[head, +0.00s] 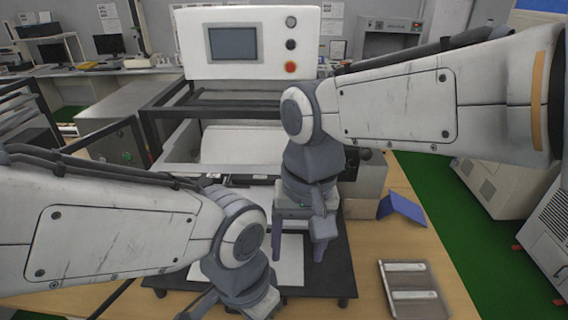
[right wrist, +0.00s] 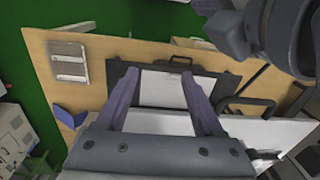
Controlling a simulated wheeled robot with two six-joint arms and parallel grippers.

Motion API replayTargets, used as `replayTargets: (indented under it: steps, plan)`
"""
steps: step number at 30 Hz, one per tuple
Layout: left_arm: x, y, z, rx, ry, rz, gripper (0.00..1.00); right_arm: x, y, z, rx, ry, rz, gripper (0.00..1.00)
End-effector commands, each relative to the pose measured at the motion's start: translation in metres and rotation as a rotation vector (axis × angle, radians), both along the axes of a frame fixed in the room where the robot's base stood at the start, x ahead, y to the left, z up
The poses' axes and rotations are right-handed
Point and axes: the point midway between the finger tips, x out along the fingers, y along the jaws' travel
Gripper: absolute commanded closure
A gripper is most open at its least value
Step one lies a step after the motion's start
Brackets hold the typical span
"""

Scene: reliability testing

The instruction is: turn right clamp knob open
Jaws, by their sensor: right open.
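My right gripper (head: 298,248) points down over the front of the machine, its purple-grey fingers apart. In the right wrist view the open right gripper (right wrist: 159,76) has nothing between its fingertips; a white sheet (right wrist: 165,90) on a black plate (right wrist: 213,88) lies beyond them. A small dark round part (head: 364,153), perhaps a clamp knob, sits right of my right wrist; I cannot tell for sure. My left gripper (head: 228,306) is low in the head view, cut by the bottom edge, so its opening cannot be judged. No knob is clearly visible near either gripper.
The machine has a white control panel (head: 250,43) with a screen and a red button. A grey binder-like tray (head: 412,290) and a blue folded piece (head: 402,207) lie on the wooden table (head: 375,240) at right. My two forearms hide much of the machine's sides.

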Motion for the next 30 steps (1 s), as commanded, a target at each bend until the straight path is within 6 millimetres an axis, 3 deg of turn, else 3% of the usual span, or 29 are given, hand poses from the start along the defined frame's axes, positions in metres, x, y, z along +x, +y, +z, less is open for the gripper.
replayTargets:
  steps: [1, 6, 9, 13, 17, 20, 30]
  plan:
    - [0.0, 0.0, 0.012, 0.0, 0.0, 0.0, 1.0, 0.022, 0.006, 0.03, -0.005, 0.004, -0.124, 0.31]
    - [0.0, 0.0, 0.028, 0.0, 0.0, -0.001, 1.0, 0.075, 0.013, 0.097, -0.034, 0.021, -0.541, 0.31]
    - [0.0, 0.0, 0.034, 0.0, 0.0, -0.001, 1.0, 0.095, 0.012, 0.124, -0.045, 0.025, -0.731, 0.31]
    - [0.0, 0.0, 0.038, 0.0, 0.0, -0.001, 1.0, 0.109, 0.01, 0.145, -0.056, 0.027, -0.888, 0.31]
    - [0.0, 0.0, 0.039, 0.0, 0.0, -0.001, 1.0, 0.114, 0.009, 0.149, -0.061, 0.028, -0.953, 0.31]
    - [0.0, 0.0, 0.038, 0.0, 0.0, -0.001, 1.0, 0.114, 0.009, 0.141, -0.062, 0.029, -0.96, 0.31]
    - [0.0, 0.0, 0.044, 0.0, 0.0, -0.002, 1.0, 0.113, 0.009, 0.08, -0.063, 0.03, -0.956, 0.31]
